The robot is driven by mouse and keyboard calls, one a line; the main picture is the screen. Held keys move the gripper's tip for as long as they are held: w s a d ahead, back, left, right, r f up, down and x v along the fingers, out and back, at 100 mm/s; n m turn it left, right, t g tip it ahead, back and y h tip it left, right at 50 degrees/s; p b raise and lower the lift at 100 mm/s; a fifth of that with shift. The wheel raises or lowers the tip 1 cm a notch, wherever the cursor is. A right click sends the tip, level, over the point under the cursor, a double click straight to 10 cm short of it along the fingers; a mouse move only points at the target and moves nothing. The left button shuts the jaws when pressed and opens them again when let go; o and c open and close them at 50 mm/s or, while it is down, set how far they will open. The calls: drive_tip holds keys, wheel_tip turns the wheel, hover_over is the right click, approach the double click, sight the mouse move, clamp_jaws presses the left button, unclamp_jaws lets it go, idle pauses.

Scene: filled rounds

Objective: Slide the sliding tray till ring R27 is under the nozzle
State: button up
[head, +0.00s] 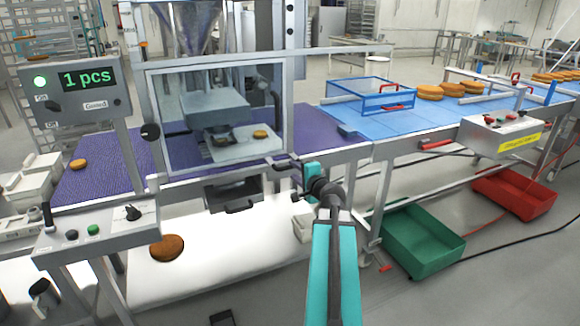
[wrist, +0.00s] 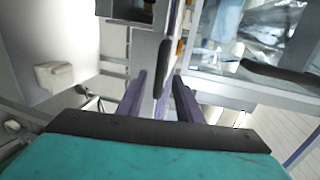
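A pale tray (head: 240,150) sits low inside the clear-walled guard, below the hopper and press head (head: 214,103). I cannot read any ring label such as R27. My gripper (head: 284,166) is at the guard's lower right corner, in front of the tray. In the wrist view its two purple fingers (wrist: 160,98) are apart, with a dark bar handle (wrist: 172,62) between or just beyond them. Contact with it cannot be told.
A purple belt (head: 110,165) runs left and a blue belt (head: 390,118) runs right. A display panel (head: 85,90) reads "1 pcs". A brown round (head: 167,248) lies on the white surface below. Green (head: 425,240) and red (head: 512,195) crates stand on the floor.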

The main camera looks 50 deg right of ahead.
sight(291, 168)
drive_tip(key=shift+p+x, duration=0.35)
drive_tip(key=shift+x, duration=2.4)
clamp_jaws()
